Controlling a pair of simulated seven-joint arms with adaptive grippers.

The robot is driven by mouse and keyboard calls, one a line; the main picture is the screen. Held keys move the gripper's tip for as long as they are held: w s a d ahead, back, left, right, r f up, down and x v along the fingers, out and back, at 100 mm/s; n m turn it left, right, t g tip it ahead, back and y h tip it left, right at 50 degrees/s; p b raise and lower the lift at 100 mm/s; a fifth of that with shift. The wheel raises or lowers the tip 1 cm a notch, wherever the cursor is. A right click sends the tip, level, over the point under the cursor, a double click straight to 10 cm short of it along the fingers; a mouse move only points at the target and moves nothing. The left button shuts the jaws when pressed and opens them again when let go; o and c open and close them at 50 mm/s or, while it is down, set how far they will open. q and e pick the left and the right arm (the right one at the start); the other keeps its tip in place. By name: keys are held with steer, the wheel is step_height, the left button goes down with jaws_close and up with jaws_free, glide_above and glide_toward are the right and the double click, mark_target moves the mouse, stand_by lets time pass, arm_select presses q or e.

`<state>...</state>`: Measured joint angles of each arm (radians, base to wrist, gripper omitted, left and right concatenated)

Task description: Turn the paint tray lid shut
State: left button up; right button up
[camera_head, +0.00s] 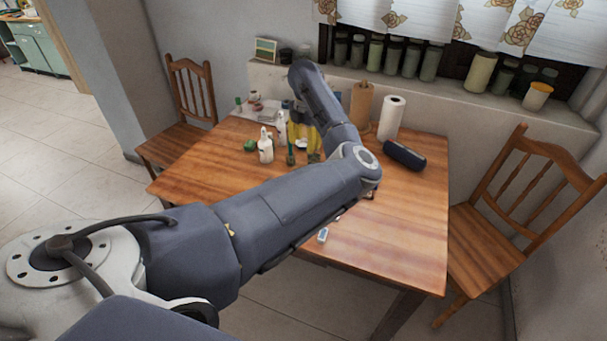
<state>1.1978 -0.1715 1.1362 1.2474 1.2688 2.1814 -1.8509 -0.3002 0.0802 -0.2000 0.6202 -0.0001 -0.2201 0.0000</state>
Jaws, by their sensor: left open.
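My left arm reaches across the wooden table (405,225), and its wrist bends down near the far edge. My left gripper (299,122) points down there, open, small and partly hidden by my own forearm. Something yellow (299,134) shows just below it; I cannot tell whether they touch. I cannot make out the paint tray or its lid clearly among the small things beside the gripper, and my arm covers part of that area. My right gripper is not in view.
White bottles (265,149), a green round thing (250,146) and a dark green bottle (291,156) stand left of the gripper. A brown roll (361,104), a white paper roll (391,118) and a dark cylinder (404,155) are right. The table's front right is mostly clear.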

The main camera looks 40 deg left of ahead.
arm_select(q)
steer(key=f, duration=1.4)
steer(key=shift+a+f, duration=0.25)
steer(key=shift+f, duration=0.05)
jaws_close()
